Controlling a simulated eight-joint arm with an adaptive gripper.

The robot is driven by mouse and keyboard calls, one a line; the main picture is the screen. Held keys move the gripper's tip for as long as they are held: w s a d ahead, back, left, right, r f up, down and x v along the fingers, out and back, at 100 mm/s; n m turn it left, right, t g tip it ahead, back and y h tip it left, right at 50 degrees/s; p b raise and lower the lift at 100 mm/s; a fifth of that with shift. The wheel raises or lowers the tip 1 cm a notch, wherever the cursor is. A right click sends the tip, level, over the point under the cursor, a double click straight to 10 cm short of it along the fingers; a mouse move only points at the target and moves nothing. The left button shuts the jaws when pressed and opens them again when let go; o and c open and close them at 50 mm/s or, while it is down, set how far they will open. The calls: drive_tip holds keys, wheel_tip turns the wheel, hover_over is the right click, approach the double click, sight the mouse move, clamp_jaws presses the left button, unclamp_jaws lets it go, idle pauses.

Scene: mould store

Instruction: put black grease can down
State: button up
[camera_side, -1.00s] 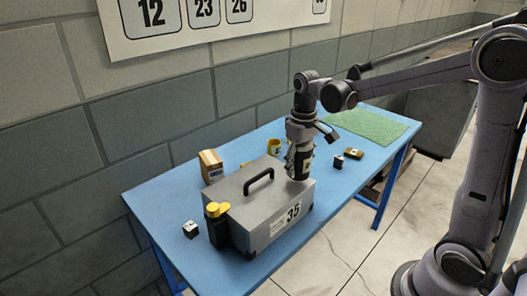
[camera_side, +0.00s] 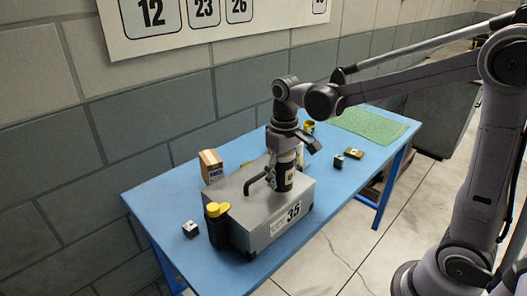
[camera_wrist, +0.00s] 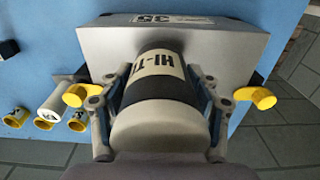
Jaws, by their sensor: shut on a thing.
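The black grease can (camera_side: 284,178), with a pale label, is upright in my gripper (camera_side: 283,165). In the wrist view the can (camera_wrist: 158,68) shows a white label reading "HI-T", and the fingers of my gripper (camera_wrist: 160,85) close on it from both sides. The can is at the lid of the grey mould case (camera_side: 252,213) marked 35, right beside its black handle (camera_side: 257,181). I cannot tell whether the can's base touches the lid.
The case stands on a blue table (camera_side: 165,196). A cardboard box (camera_side: 211,166) is behind it, a small block (camera_side: 190,229) to its left. A yellow can (camera_side: 308,127), dark block (camera_side: 338,161), yellow-black block (camera_side: 354,152) and green mat (camera_side: 367,124) lie to the right. Table between has free room.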

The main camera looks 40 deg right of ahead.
drive_tip(key=r, duration=0.5)
drive_tip(key=shift+w+d, duration=0.2)
drive_tip(key=shift+d, duration=0.2)
drive_tip(key=w+d+m, duration=0.3)
drive_tip(key=d, duration=0.8)
drive_tip(key=w+d+m, duration=0.3)
drive_tip(key=d, duration=0.9)
drive_tip(key=s+d+m, duration=0.2)
drive_tip(key=d, duration=0.6)
drive_tip(key=s+d+m, duration=0.1)
drive_tip(key=s+d, duration=0.2)
drive_tip(key=d, duration=0.6)
hover_over(316, 157)
wheel_tip(316, 157, down, 15)
drive_tip(key=shift+s+a+r, duration=0.1)
drive_tip(key=shift+f, duration=2.05)
drive_tip(key=shift+f, duration=0.15)
